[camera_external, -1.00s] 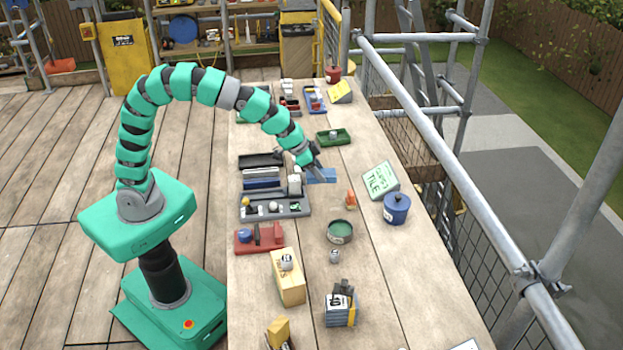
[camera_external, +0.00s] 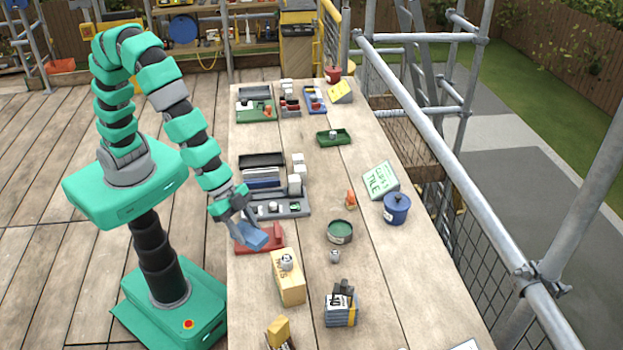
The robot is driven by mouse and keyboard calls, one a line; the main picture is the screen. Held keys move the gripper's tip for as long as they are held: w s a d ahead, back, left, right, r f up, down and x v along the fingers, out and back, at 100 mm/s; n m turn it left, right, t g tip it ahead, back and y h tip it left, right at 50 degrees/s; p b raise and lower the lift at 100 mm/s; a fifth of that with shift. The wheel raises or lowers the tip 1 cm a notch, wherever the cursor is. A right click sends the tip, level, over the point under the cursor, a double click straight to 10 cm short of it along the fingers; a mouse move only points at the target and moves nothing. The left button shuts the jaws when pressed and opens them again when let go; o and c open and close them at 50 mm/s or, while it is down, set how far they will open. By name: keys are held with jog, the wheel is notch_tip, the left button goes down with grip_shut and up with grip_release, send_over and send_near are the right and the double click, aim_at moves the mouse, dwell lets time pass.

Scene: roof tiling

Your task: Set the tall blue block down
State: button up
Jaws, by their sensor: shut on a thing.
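My gripper (camera_external: 242,226) is shut on a blue block (camera_external: 264,238), near the left edge of the table. The block looks tilted, its long side slanting in the picture. It is in front of the red tray (camera_external: 243,249) in this view and hides much of it. I cannot tell whether the block touches the tray or hangs above it.
The grey compartment tray (camera_external: 299,212) with small parts lies just behind the gripper. A wooden box (camera_external: 289,282) stands in front. A green round tin (camera_external: 340,231) and a blue pot (camera_external: 397,208) stand to the right.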

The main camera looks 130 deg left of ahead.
jog(key=shift+s+d, duration=0.3)
jog(key=shift+d, duration=0.55)
notch_tip(320, 180, down, 5)
jog(key=b, duration=0.4)
jog(key=shift+b, duration=0.4)
jog(key=shift+w, duration=0.1)
